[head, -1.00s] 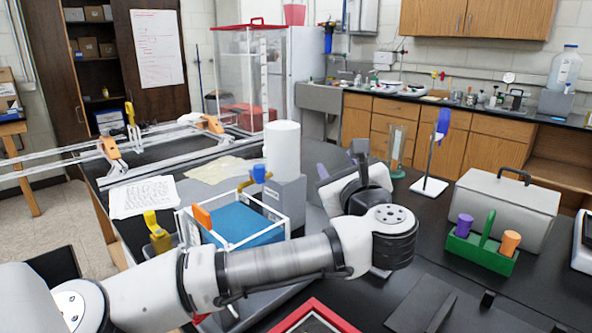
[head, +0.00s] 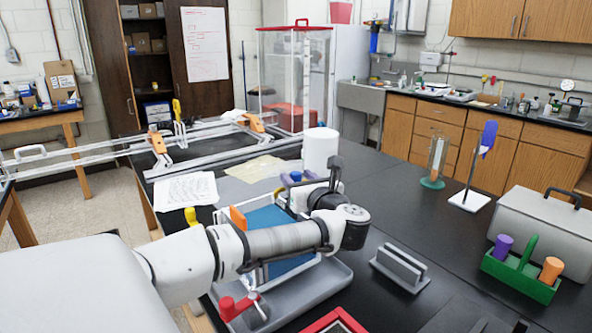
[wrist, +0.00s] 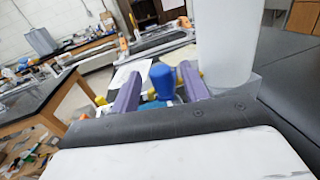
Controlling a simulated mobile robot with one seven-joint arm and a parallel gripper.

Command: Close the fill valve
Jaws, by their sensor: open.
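A blue valve knob (head: 295,176), most likely the fill valve, stands by the white cylinder at the back of the small clear tank (head: 268,222). It also shows upright in the wrist view (wrist: 162,79). My gripper (head: 297,181) has purple fingers, which are open, one on each side of the knob in the wrist view (wrist: 160,88). I cannot tell whether they touch it. The knob's lower part and stem are hidden. A red valve handle (head: 238,306) sits at the tank's front, and a yellow one (head: 191,216) at its left.
The white cylinder (head: 320,150) stands close to the right of my fingers. A grey tray (head: 330,278) lies under the tank. A grey slotted block (head: 399,268) and green caddy (head: 520,275) are to the right.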

